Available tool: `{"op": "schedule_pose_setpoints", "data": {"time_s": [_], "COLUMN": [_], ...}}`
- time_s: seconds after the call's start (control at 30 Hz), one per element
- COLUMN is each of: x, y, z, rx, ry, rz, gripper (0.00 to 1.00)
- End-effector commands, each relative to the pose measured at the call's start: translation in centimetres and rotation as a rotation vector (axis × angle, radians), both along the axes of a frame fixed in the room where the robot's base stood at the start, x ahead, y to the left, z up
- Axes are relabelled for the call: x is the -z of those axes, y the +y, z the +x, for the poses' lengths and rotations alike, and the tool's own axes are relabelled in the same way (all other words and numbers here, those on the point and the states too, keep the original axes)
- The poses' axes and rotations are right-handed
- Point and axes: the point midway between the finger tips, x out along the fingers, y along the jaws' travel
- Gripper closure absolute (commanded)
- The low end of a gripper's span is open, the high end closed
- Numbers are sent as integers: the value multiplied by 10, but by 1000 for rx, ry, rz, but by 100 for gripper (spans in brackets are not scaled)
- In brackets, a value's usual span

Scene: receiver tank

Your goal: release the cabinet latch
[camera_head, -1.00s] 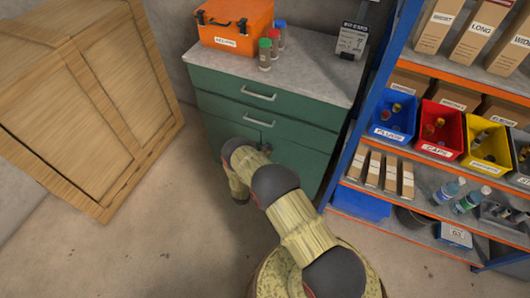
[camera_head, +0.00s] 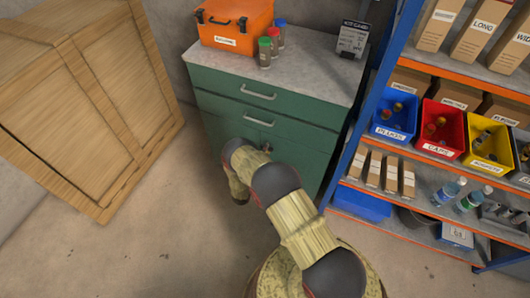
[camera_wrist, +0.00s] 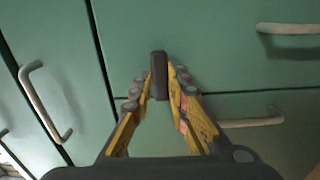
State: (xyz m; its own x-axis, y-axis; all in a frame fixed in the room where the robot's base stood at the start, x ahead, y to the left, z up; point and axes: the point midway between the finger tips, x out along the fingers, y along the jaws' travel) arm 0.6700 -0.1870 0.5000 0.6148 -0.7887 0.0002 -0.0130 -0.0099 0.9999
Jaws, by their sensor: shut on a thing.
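The green cabinet (camera_head: 221,103) stands against the back wall, with drawers above and doors below. In the wrist view its green front (camera_wrist: 200,30) fills the picture. The latch (camera_wrist: 158,75) is a small dark upright bar on that front, beside the seams between panels. My gripper (camera_wrist: 160,80) has its yellow fingers closed around the latch, one fingertip on each side. In the head view my arm covers the lower cabinet front and hides the fingers.
An orange toolbox (camera_head: 234,22) and several capped jars (camera_head: 270,45) stand on the cabinet top. A wooden crate (camera_head: 85,110) is at left. A blue-and-orange shelf rack (camera_head: 365,125) with bins is close at right. Bare floor lies in front.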

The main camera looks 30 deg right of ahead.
Motion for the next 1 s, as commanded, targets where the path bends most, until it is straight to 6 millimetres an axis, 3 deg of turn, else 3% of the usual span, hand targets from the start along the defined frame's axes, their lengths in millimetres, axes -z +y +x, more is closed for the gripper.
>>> {"op": "schedule_pose_setpoints", "data": {"time_s": [0.03,0.07,0.37,0.73,1.0], "x": [1,1,0,0,0], "y": [0,0,0,4,40], "z": [0,0,0,-2,-28], "rx": [-1,-1,-1,-2,-6], "ry": [1,1,1,2,2], "rz": [2,2,0,0,-1], "gripper": [100,82,65,65,65]}}
